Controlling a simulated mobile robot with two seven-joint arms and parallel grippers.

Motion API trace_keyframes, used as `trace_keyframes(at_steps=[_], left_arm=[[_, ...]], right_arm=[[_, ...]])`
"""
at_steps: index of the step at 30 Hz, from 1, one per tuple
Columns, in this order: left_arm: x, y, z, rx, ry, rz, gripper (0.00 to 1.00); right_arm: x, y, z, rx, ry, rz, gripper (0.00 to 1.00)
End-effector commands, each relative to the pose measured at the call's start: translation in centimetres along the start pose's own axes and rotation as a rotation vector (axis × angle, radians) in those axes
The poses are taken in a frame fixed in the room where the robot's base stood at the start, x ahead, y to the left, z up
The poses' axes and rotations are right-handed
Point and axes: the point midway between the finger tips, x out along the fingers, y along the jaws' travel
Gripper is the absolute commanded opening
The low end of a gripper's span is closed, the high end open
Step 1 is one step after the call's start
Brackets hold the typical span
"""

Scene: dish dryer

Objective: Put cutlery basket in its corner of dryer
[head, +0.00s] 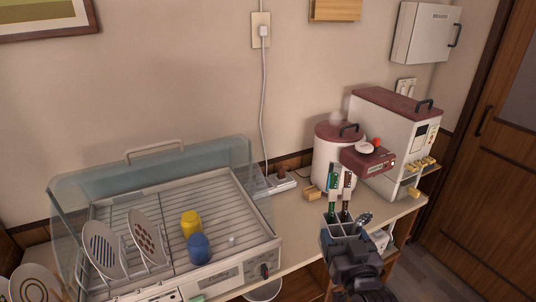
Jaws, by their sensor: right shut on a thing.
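The cutlery basket (343,232) is a grey divided holder with several utensils standing in it, among them green and dark handles and a metal spoon (365,219). My right gripper (350,255) is shut on the basket's near side and holds it in front of the counter's right part. The gripper hides the lower part of the basket. The dish dryer (216,272) stands on the left with its clear lid (150,172) raised at the back. Its wire rack holds two patterned plates (104,248), a yellow cup (190,223) and a blue cup (199,248). My left gripper is not in view.
A white cooker with a dark red lid (333,159) and a white appliance (390,143) stand at the back right. The rack's back and right parts are bare. More plates (35,283) show at the lower left.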

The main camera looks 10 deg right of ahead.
Motion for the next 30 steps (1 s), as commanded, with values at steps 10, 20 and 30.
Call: trace_keyframes(at_steps=[10,20,30], left_arm=[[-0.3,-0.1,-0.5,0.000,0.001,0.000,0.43],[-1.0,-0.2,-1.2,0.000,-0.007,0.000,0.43],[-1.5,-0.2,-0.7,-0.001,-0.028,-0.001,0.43]], right_arm=[[2.4,-0.7,-4.1,-0.001,0.008,-0.035,0.42],[10.5,-2.7,-6.8,-0.005,0.001,-0.223,0.42],[17.2,-2.0,-4.7,-0.003,-0.003,-0.369,0.42]])
